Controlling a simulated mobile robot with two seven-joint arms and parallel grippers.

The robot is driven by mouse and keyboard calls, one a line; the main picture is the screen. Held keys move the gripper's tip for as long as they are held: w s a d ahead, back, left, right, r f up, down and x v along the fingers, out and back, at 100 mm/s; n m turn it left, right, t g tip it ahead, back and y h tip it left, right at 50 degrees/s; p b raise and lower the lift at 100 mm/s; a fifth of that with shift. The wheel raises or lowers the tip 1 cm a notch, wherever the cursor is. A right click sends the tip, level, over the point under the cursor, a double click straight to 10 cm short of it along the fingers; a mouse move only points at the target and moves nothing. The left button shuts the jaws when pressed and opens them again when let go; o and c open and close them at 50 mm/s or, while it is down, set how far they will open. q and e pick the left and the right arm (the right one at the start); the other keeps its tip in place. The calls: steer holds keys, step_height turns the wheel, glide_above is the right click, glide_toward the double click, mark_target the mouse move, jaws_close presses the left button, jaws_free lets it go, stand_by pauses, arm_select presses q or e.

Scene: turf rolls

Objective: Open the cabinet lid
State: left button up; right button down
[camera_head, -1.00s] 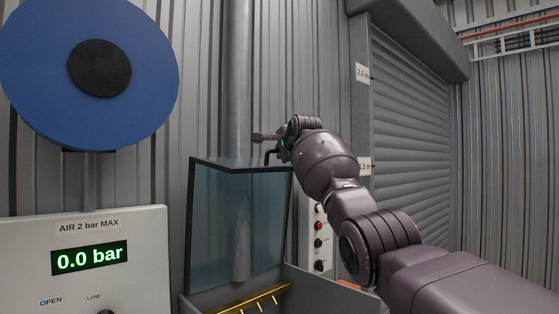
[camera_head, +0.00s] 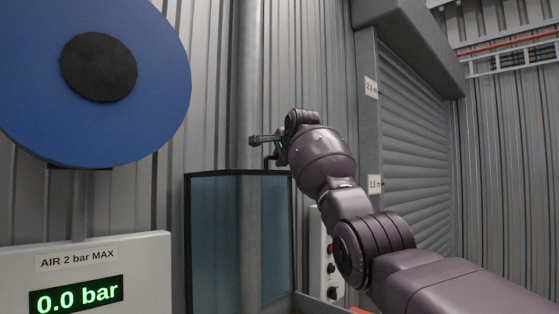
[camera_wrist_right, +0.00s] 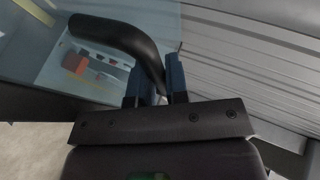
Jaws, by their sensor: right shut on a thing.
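The cabinet lid (camera_head: 212,235) is a clear bluish pane with a dark frame. It stands raised, close to upright, left of my right arm in the head view. Its black bent handle (camera_wrist_right: 115,33) shows in the wrist view. My right gripper (camera_head: 264,150) is at the lid's top right corner. In the wrist view its two blue fingers (camera_wrist_right: 158,80) are shut on the handle's end, one on each side. The lid's lower edge is out of frame in the head view. My left gripper is not in view.
A pressure panel (camera_head: 150,285) reading 0.0 bar stands at the lower left, below a big blue disc (camera_head: 160,75). A control box (camera_head: 328,262) with buttons is partly behind my right arm. A grey pipe (camera_head: 247,80) and a roller shutter (camera_head: 415,150) are behind.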

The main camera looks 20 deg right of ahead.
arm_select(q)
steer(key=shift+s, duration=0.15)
arm_select(e)
steer(key=shift+f, duration=0.15)
steer(key=c, duration=1.4)
jaws_free()
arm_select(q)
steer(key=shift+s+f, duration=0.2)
arm_select(e)
steer(key=shift+w, duration=0.1)
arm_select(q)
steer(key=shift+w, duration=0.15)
arm_select(e)
steer(key=shift+s+r+b, duration=0.3)
steer(key=shift+s, duration=0.2)
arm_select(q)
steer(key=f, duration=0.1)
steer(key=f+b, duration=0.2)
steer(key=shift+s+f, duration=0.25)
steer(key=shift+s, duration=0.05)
arm_select(e)
steer(key=v, duration=0.9)
steer(key=shift+s+a+r, duration=0.1)
steer(key=shift+s+r, duration=0.05)
steer(key=shift+s, duration=0.15)
